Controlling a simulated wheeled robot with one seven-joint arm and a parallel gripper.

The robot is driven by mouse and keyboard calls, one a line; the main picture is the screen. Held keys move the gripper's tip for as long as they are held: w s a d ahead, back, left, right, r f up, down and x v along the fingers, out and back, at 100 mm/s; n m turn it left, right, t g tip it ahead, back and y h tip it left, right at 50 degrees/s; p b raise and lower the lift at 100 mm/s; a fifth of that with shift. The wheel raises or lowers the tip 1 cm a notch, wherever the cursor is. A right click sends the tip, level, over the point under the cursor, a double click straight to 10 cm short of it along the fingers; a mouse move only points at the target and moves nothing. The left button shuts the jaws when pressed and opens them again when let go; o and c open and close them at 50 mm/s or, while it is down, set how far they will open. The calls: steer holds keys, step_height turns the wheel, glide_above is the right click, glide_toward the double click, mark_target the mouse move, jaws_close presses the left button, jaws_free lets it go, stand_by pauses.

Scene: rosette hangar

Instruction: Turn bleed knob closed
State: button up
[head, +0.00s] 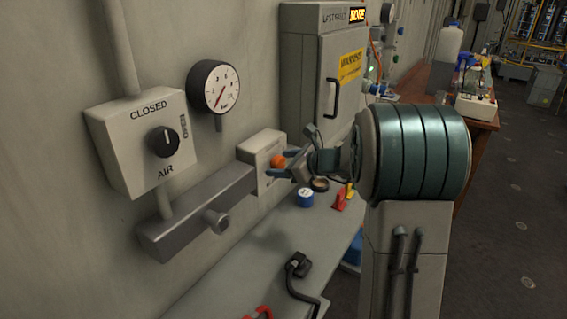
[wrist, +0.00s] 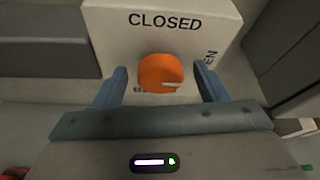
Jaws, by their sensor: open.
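The bleed knob (wrist: 158,73) is orange and round, mounted on a light box (wrist: 215,22) marked CLOSED at the top and with a partly hidden word ending in "EN" at the right. In the head view the knob (head: 278,161) shows on the small box (head: 262,150) on the wall. My gripper (wrist: 160,85) is open, with one blue finger on each side of the knob. A gap shows between the fingers and the knob; I cannot tell how deep the fingers reach.
A larger box (head: 125,150) marked CLOSED and AIR has a black knob (head: 163,142). A gauge (head: 214,88) hangs above the grey manifold (head: 195,215). A grey cabinet (head: 310,70) stands behind. The bench (head: 235,270) below holds a blue tape roll (head: 305,198) and a black-handled tool (head: 298,268).

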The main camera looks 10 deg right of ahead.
steer(key=c, duration=1)
